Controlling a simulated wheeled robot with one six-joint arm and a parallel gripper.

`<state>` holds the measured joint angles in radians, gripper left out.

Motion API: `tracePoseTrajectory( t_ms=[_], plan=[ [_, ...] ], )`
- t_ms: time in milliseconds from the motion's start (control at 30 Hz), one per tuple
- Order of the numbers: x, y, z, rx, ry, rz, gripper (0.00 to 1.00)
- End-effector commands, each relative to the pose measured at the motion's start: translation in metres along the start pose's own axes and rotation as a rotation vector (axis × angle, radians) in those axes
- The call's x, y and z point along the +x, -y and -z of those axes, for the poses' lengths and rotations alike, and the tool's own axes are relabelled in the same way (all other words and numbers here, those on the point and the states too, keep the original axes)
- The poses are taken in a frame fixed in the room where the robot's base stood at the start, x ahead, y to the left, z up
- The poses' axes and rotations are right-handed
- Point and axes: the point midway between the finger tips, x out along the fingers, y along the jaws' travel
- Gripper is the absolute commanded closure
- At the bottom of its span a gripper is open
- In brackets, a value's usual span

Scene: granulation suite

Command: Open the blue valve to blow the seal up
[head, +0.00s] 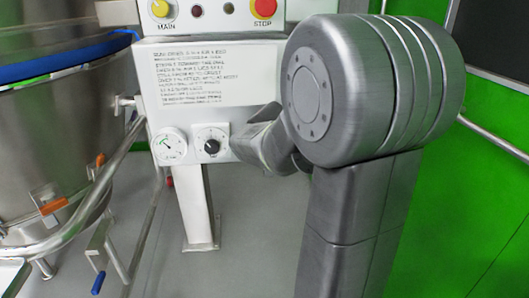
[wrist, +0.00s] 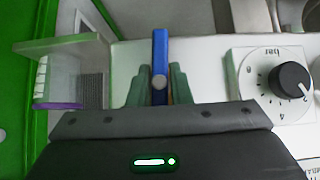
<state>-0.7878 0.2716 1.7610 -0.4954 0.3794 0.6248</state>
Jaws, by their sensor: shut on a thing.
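The blue valve's handle (wrist: 160,52) is a narrow blue bar, upright in the wrist view, with a round grey pivot screw near its lower end. My gripper (wrist: 160,76) has its two green fingers on either side of the handle's lower part, closed on it. The valve body is hidden behind my gripper. In the head view my arm hides both the blue valve and my gripper at the right side of the white panel (head: 190,65).
A black regulator knob (wrist: 291,80) on a white dial is right of the valve; it also shows in the head view (head: 211,141), beside a round gauge (head: 168,146). A steel vessel (head: 50,130) with orange-handled levers stands left. A red stop button (head: 264,8) is above.

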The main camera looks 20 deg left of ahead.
Motion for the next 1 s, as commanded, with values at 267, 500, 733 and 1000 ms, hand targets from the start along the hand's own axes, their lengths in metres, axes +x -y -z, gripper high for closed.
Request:
tracePoseTrajectory(
  t_ms=[267, 500, 733, 1000],
  plan=[
    [-0.0004, -0.0001, -0.0005, 0.0, 0.002, -0.002, 1.0],
    [-0.0004, -0.0002, -0.0009, 0.0, 0.002, -0.002, 0.76],
    [-0.0003, -0.0002, -0.0007, 0.0, 0.002, -0.002, 0.6],
    [-0.01, 0.0001, 0.0008, 0.0, 0.0, -0.001, 0.6]
  ],
)
